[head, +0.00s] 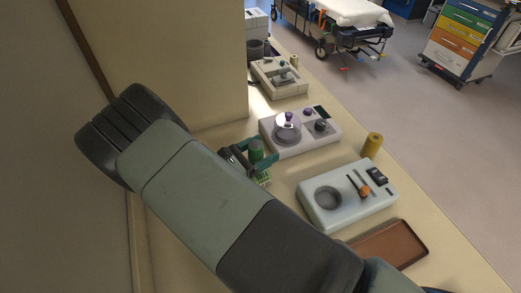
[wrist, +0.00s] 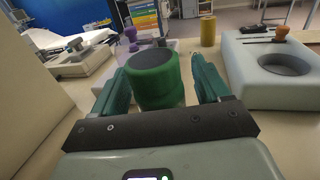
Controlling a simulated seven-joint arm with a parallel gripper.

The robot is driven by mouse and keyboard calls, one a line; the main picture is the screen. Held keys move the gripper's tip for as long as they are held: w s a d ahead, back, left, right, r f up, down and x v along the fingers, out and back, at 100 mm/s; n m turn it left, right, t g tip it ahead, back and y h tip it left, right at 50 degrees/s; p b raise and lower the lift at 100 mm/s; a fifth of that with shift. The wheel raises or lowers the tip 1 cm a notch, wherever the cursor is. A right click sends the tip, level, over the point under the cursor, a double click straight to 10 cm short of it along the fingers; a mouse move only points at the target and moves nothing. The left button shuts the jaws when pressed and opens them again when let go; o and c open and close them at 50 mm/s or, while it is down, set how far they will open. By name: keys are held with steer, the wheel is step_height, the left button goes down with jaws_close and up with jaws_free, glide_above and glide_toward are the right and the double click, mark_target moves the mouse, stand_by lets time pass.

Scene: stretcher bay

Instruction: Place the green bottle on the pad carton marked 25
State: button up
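A green bottle (wrist: 154,80) with a dark top stands upright between the two teal fingers of my gripper (wrist: 162,88) in the wrist view. The left finger borders the bottle; a thin gap seems to show at the right finger, so I cannot tell whether they grip it. In the head view the bottle (head: 256,149) shows beside my gripper (head: 258,160), partly hidden by my arm. A small green and pale patterned thing (head: 263,179) shows just below the gripper; I cannot tell what it is. No marking 25 is readable in either view.
Right of the gripper stands a pale device with a round well (head: 348,198), with a brown tray (head: 390,244) in front. A device with purple knobs (head: 300,130) and a beige one (head: 279,78) stand behind. A yellow cylinder (head: 372,145) is near the counter's right edge. A wall rises at left.

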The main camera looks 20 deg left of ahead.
steer(key=shift+r, duration=0.1)
steer(key=shift+s+a, duration=0.15)
steer(key=shift+s, duration=0.1)
steer(key=v, duration=1.1)
steer(key=shift+s, duration=0.2)
steer(key=shift+a, duration=0.15)
steer(key=w+d+r+m+g, duration=0.4)
steer(key=d+r+m+g, duration=0.3)
steer(key=d+r, duration=0.35)
steer(key=w+d+r+m+g, duration=0.4)
steer(key=d+r+m+g, duration=0.25)
steer(key=d+r, duration=0.35)
steer(key=s+d+r+m+t+y, duration=0.3)
steer(key=s+d+r+m+y, duration=0.6)
steer(key=s+d+r+m, duration=0.5)
steer(key=shift+s+d+r+m+t, duration=0.5)
steer(key=shift+d+m, duration=0.35)
steer(key=shift+d, duration=0.35)
